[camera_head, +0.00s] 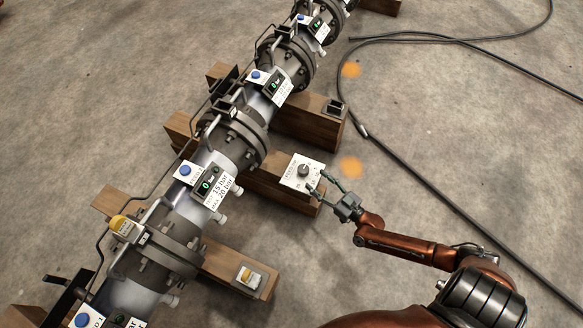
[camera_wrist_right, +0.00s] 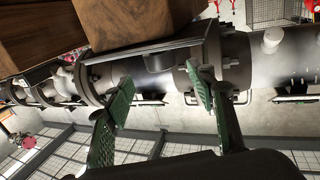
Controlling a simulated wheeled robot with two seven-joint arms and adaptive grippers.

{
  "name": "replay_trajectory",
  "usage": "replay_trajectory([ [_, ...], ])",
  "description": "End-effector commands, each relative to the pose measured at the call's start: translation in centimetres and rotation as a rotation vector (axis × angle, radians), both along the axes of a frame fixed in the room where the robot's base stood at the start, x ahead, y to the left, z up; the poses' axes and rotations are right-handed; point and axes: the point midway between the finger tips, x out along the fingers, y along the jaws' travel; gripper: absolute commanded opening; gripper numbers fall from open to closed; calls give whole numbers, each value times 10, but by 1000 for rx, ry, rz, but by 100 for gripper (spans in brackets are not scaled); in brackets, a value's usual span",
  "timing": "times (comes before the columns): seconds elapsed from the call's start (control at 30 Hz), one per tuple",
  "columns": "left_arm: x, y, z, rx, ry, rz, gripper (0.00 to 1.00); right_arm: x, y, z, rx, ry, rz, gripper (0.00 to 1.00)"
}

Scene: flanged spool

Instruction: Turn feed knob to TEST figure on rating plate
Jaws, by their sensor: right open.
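The feed knob (camera_head: 303,170) is a dark round knob on a white panel, on a wooden block right of the pipe. The knob's setting is too small to read. A white rating plate (camera_head: 219,192) on the nearest full spool has two lines, seemingly 15 bar and 20 bar; its small labels are hard to read. A green-digit display (camera_head: 206,184) beside it reads 0. My right gripper (camera_head: 322,184) is open at the panel's right edge, close to the knob. My left gripper is out of view.
The flanged pipe (camera_head: 236,133) runs diagonally on wooden blocks (camera_head: 305,122), with blue buttons and more plates along it. A black cable (camera_head: 420,180) crosses the floor. The concrete at right is mostly clear.

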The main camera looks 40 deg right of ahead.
Motion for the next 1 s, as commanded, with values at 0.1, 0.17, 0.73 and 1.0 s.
replay_trajectory([
  [0.1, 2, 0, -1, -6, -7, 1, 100, 7, 2, -2, 8, -14, 0, 51],
  [0.17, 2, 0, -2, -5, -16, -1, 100, 11, 2, -1, 10, -18, -1, 51],
  [0.73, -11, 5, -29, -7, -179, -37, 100, 80, 5, 0, 8, -18, -1, 51],
  [1.0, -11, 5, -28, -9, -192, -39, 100, 84, 5, 2, 9, -18, -1, 51],
])
